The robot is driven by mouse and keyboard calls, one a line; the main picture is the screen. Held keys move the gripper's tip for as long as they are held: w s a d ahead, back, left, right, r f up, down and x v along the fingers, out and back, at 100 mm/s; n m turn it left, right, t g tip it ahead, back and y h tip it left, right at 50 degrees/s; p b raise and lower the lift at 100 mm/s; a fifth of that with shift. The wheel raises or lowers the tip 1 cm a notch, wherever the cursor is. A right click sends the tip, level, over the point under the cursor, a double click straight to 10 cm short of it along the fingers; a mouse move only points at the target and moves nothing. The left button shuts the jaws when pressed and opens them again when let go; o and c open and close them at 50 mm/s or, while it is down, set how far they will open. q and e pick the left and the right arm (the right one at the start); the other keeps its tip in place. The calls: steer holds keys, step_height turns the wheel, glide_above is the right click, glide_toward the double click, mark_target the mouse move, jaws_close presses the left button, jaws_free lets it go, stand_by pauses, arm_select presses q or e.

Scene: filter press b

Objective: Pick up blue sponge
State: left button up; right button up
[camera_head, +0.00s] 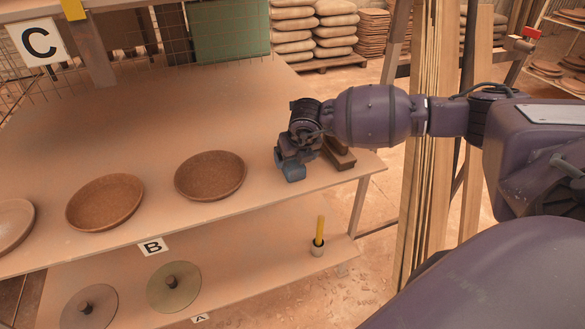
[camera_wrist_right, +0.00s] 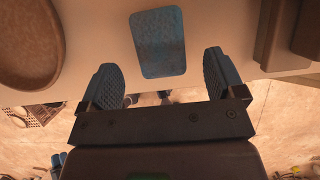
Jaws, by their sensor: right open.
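The blue sponge (camera_wrist_right: 158,42) is a rounded rectangle lying flat on the shelf in the right wrist view. My right gripper (camera_head: 291,166) hangs low over the right end of the upper shelf in the head view. In the right wrist view its two ribbed fingers (camera_wrist_right: 160,62) are spread wide, one to each side of the sponge's near end, with a gap on both sides. Nothing is between them in a grip. In the head view I cannot clearly tell sponge from fingertip at the gripper. My left gripper is not in view.
A brown plate (camera_head: 210,175) stands left of my right gripper, with another plate (camera_head: 104,201) farther left. Brown blocks (camera_head: 340,155) lie close to its right. The shelf (camera_head: 190,110) is bare behind the plates. A yellow-handled brush (camera_head: 319,232) stands in a cup below.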

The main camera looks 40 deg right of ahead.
mark_target(294, 162)
steer(key=shift+x, duration=2.6)
steer(key=shift+c, duration=0.4)
steer(key=c, duration=0.9)
steer(key=shift+r, duration=0.15)
step_height(294, 162, up, 20)
steer(key=shift+f+p, duration=0.1)
steer(key=shift+p, duration=0.25)
